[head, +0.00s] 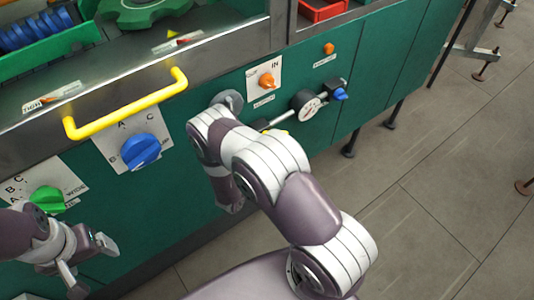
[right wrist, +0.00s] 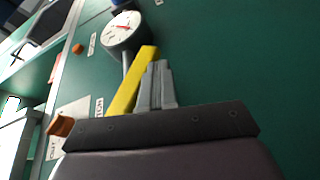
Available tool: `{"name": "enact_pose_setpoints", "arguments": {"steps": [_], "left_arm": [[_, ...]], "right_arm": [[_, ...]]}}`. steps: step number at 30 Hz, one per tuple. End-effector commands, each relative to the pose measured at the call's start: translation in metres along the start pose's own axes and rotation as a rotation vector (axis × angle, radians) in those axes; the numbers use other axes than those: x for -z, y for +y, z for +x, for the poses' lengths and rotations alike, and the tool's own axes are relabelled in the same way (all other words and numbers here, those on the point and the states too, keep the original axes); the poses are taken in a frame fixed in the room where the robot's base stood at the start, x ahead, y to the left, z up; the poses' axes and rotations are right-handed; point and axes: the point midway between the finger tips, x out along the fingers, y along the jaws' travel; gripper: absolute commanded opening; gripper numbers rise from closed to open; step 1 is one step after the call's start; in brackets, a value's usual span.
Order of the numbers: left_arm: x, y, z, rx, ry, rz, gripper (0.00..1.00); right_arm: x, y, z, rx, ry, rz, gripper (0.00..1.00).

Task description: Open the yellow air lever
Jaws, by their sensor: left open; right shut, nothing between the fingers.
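The yellow air lever (right wrist: 133,80) shows in the right wrist view as a flat yellow bar. It lies by the pipe of the round gauge (right wrist: 122,29). In the head view only a small yellow bit (head: 279,131) shows past my right arm. My right gripper (right wrist: 159,78) is shut and empty, its grey fingers close along the right side of the lever. I cannot tell whether they touch it. In the head view my arm hides this gripper. My left gripper (head: 89,264) is open and empty at the lower left, below the green knob (head: 47,199).
The gauge (head: 306,104) is beside my right arm. The tiled floor (head: 450,200) at right is mostly open.

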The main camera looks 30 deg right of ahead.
Motion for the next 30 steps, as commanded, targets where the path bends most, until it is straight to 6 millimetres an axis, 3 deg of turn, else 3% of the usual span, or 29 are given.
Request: {"name": "enact_pose_setpoints", "arguments": {"steps": [5, 30], "left_arm": [[-0.001, 0.000, 0.008, 0.000, 0.000, 0.000, 0.84], [0.000, 0.000, -0.002, 0.000, 0.000, 0.000, 0.84]], "right_arm": [[-0.003, 0.004, 0.009, -0.069, 0.013, -0.027, 0.00], [-0.006, 0.020, 0.026, -0.064, 0.014, -0.026, 0.00]]}}
